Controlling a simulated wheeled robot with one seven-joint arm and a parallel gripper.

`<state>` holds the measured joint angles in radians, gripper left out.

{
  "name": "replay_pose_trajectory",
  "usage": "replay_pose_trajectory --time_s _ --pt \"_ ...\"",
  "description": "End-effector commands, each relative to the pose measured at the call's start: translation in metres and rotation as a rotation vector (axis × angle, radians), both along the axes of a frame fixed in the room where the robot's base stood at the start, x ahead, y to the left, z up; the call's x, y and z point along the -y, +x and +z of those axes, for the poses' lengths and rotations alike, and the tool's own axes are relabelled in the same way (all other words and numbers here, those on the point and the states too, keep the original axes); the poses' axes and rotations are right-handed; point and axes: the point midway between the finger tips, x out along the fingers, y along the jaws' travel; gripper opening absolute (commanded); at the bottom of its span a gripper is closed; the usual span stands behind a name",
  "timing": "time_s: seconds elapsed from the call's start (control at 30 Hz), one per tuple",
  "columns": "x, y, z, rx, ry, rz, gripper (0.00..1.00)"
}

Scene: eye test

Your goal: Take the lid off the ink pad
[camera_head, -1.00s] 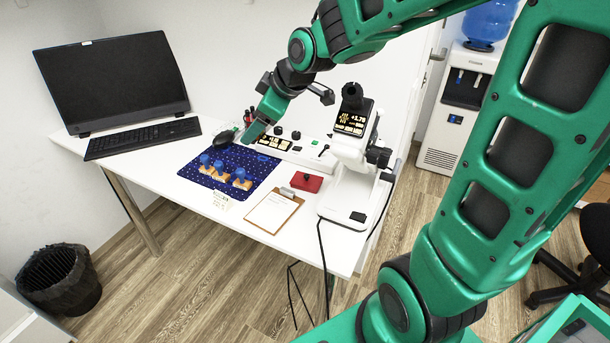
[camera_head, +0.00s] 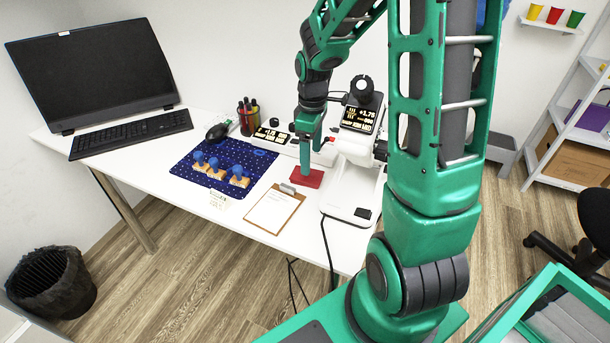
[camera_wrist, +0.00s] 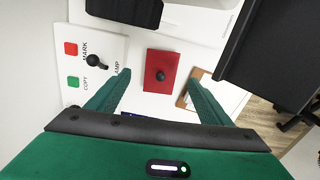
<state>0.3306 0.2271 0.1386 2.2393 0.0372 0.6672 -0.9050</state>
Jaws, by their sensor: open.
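My gripper (camera_head: 306,166) points down over the ink pad. In the wrist view my gripper (camera_wrist: 161,88) is open, with one green finger on each side of the lid. Nothing is held. The exact height of the fingertips above the lid cannot be told.
A clipboard (camera_head: 272,209) lies left of the pad, and a blue mat (camera_head: 183,172) with several blue-handled stamps (camera_head: 214,168) lies further left. The white instrument (camera_head: 350,193) stands close on the right. A white panel (camera_wrist: 75,45) with a black knob is near my left finger.

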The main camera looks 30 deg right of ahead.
Motion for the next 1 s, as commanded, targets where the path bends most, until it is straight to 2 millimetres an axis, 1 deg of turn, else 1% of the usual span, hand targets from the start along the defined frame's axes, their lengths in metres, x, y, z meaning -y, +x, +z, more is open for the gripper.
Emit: replay_pose_trajectory --time_s 0.17,0.3,0.43,0.53,0.77,0.8,0.87,0.9,0.93,0.97,1.0 --pt "0.0 -0.002 -0.013 -0.002 0.001 0.0 0.73" --pt "0.0 -0.005 -0.034 -0.002 0.001 -0.001 0.73" --pt "0.0 -0.005 -0.049 -0.001 0.0 -0.001 0.73" --pt "0.0 -0.004 -0.053 0.001 -0.002 -0.001 0.73" --pt "0.0 -0.004 -0.054 0.003 -0.002 0.0 0.73" --pt "0.0 -0.004 -0.054 0.003 -0.002 0.0 0.64" --pt "0.0 -0.004 -0.054 0.003 -0.002 0.0 0.5" --pt "0.0 -0.004 -0.054 0.003 -0.002 0.0 0.4" --pt "0.0 -0.004 -0.054 0.003 -0.002 0.0 0.33" --pt "0.0 -0.004 -0.054 0.003 -0.002 0.0 0.3" --pt "0.0 -0.004 -0.054 0.003 -0.002 0.0 0.3"
